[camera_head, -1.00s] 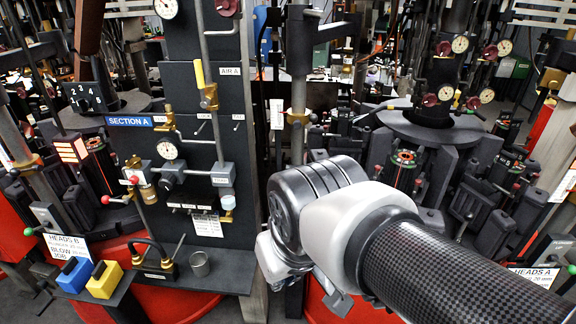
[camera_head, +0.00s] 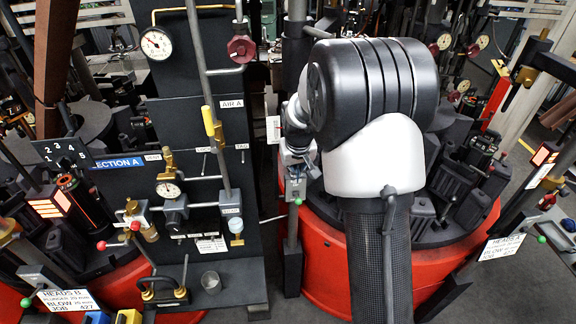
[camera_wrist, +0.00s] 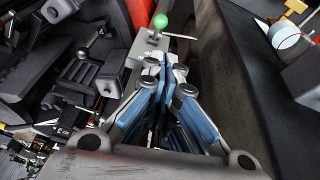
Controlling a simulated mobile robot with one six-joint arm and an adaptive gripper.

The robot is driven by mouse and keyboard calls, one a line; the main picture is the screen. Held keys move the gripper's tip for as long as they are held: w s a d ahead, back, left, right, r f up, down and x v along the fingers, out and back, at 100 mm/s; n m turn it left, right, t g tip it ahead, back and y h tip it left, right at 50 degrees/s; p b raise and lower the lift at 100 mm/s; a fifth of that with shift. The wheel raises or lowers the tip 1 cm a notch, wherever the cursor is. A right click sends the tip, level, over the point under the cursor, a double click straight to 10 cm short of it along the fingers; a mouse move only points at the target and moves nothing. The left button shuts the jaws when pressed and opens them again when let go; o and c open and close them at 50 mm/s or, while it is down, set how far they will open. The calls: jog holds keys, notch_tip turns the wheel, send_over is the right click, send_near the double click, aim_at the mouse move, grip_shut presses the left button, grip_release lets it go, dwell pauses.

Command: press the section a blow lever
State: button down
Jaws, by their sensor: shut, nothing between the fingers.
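A lever with a green ball knob (camera_wrist: 160,21) sits on a grey bracket just beyond my fingertips in the wrist view. It also shows in the head view (camera_head: 298,201), on a post right of the Section A panel. My gripper (camera_wrist: 166,62) is shut and empty, with its blue-grey fingers pointing at the lever; a small gap seems to lie between them. In the head view my gripper (camera_head: 303,168) is above the green knob and partly hidden by my arm. The blue Section A label (camera_head: 118,163) is on the dark panel (camera_head: 205,105).
The panel carries gauges (camera_head: 157,43), valves and pipes, with a metal cup (camera_head: 211,281) on its lower shelf. A red drum (camera_head: 440,240) with dark mould blocks stands behind my arm. Another green-knobbed lever (camera_head: 26,302) is at lower left. Grey floor shows at right (camera_head: 535,190).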

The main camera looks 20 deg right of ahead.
jog(key=shift+w+d+f, duration=0.4)
jog(key=shift+d+f, duration=0.05)
send_over(297, 197)
jog(key=f, duration=0.9)
jog(key=shift+w+a+f+b, duration=0.1)
jog(key=shift+w+f+b, duration=0.1)
jog(key=shift+b, duration=0.2)
jog(key=shift+w+f, duration=0.1)
jog(key=shift+f, duration=0.05)
